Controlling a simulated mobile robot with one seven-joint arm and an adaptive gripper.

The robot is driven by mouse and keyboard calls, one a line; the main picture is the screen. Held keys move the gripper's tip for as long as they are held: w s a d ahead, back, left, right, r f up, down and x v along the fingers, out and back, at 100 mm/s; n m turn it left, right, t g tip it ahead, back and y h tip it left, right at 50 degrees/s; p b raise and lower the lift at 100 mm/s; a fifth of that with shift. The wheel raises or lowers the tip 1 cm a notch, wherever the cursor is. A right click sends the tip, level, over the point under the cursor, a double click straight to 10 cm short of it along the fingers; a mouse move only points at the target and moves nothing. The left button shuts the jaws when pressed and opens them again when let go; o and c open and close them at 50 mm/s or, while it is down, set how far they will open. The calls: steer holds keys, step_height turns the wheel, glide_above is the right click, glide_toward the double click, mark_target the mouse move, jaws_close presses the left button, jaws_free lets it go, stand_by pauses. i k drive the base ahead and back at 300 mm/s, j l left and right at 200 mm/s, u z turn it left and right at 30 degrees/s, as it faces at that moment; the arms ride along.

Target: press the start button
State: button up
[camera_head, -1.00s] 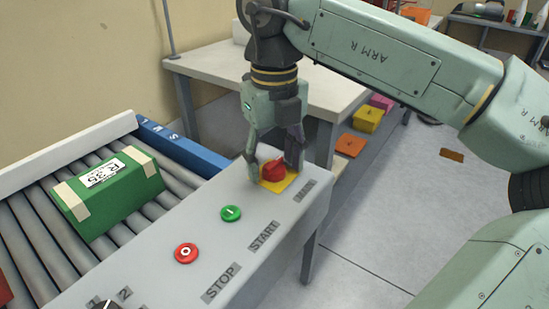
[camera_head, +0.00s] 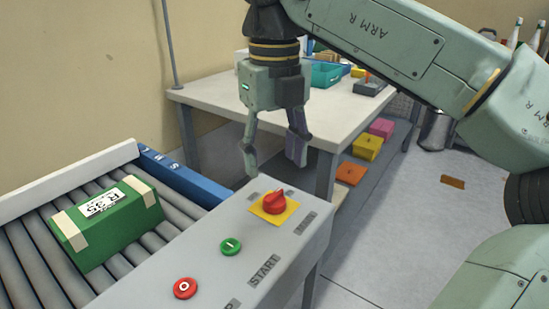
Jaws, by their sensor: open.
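The green start button (camera_head: 230,246), marked with a white bar, sits on the grey control panel (camera_head: 205,270) beside the START label (camera_head: 264,270). My gripper (camera_head: 272,165) is open and empty. It hangs above and behind the panel's far end, fingers pointing down. It is beyond the red rotary knob (camera_head: 274,202) on its yellow plate and apart from the green button. A red button (camera_head: 185,288) with a white ring is nearer on the panel.
A roller conveyor (camera_head: 30,262) with a green taped box (camera_head: 105,222) lies left of the panel. A white table (camera_head: 215,92) with bins stands behind. Coloured boxes (camera_head: 368,147) rest on a low surface at the right. Open floor lies right of the panel.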

mark_target(231, 246)
steer(key=k+l, duration=0.15)
steer(key=k, duration=0.35)
steer(key=k+l, duration=0.1)
steer(key=k, duration=0.4)
